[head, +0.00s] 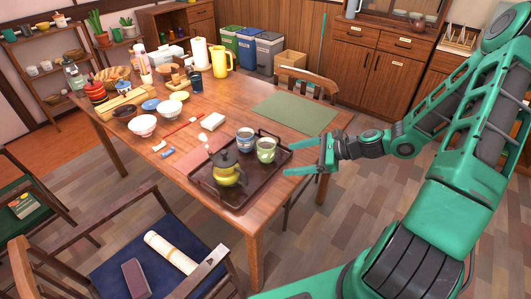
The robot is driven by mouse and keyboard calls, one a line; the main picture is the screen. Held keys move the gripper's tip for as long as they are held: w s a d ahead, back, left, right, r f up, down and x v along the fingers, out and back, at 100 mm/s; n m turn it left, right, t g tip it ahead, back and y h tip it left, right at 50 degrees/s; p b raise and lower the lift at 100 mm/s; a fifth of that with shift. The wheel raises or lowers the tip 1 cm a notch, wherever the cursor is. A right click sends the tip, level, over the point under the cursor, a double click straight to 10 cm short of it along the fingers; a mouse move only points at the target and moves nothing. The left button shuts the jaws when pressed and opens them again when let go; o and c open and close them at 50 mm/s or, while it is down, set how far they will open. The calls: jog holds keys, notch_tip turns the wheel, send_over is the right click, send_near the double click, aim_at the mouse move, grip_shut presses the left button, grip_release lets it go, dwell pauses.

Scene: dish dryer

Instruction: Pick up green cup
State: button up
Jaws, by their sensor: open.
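The green cup (266,150) is pale green and stands upright on the dark tray (238,200), near the tray's right side. A blue-grey cup (245,139) stands just left of it, and a dark and yellow-green teapot (227,170) stands in front on the same tray. My gripper (308,157) is open and empty. It shows to the right of the green cup, with its fingers pointing left toward it and a gap between. I cannot tell the exact depth or height of the gripper over the table.
A green placemat (293,113) lies behind the tray. Bowls (142,125), a yellow pitcher (221,60) and several other items fill the table's left and far parts. A chair (305,82) stands at the far edge. Another chair with a blue seat (130,265) stands in front.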

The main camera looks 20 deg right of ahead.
aim_at(260, 145)
jog(key=w+a+m+t, duration=0.1)
jog(key=w, duration=0.1)
jog(key=w+m+t, duration=0.1)
jog(key=w, duration=0.1)
jog(key=w+a+m+t, duration=0.1)
jog(key=w, duration=0.2)
jog(key=shift+a+r+m+y, duration=0.3)
jog(key=shift+a+m, duration=0.05)
jog(key=shift+m, duration=0.05)
jog(key=shift+s+a+x, duration=0.15)
jog(key=shift+x, duration=1.25)
jog(key=shift+s+a+x, duration=0.1)
jog(key=shift+a+x, duration=0.05)
jog(key=shift+x, duration=1.2)
jog(key=shift+r, duration=0.1)
jog(key=c, duration=1.3)
